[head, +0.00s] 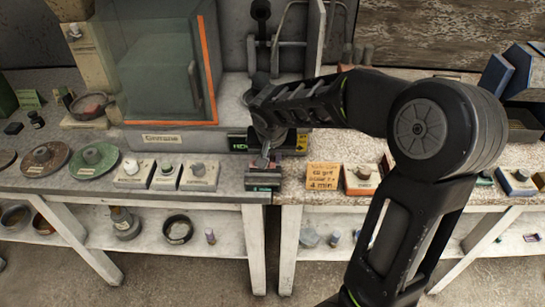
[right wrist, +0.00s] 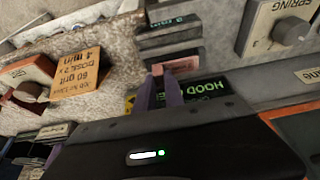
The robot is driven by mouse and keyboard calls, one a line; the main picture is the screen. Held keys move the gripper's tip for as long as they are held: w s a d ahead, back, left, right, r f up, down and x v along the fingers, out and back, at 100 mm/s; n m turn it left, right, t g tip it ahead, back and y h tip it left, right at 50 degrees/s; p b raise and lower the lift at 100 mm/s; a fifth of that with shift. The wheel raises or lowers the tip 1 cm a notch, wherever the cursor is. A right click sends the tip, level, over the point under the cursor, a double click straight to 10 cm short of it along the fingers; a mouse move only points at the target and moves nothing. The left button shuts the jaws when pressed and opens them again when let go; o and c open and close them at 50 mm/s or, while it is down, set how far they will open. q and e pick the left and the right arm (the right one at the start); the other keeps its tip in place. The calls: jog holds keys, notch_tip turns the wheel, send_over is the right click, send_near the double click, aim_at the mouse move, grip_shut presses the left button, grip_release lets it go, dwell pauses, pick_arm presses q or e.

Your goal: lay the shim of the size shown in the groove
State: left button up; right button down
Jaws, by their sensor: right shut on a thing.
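My right gripper (head: 263,160) reaches down over the front of the bench, and its two fingers (right wrist: 160,82) show in the right wrist view. It is shut on a small flat pinkish shim (right wrist: 182,66) at the fingertips. The shim lies close to a dark grooved block (head: 263,176), which also shows in the right wrist view (right wrist: 170,42). I cannot tell whether shim and block touch. A green-lettered size label (head: 263,188) is on the block's front; it ends in "mm", but its digit is not clear. My left gripper is not in view.
A glass-fronted hood (head: 160,65) stands behind on the left. Several knob boxes (head: 165,174) line the bench left of the block. An orange note (head: 323,176) and another knob box (head: 361,180) stand to the right. Shelves below hold bowls.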

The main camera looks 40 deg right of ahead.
jog(key=shift+f+b, duration=1.15)
jog(key=shift+b, duration=0.1)
dwell(0.6)
jog(key=c, duration=1.3)
grip_release()
jog(key=shift+c, duration=0.2)
jog(key=shift+r+p, duration=1.1)
jog(key=shift+r, duration=0.9)
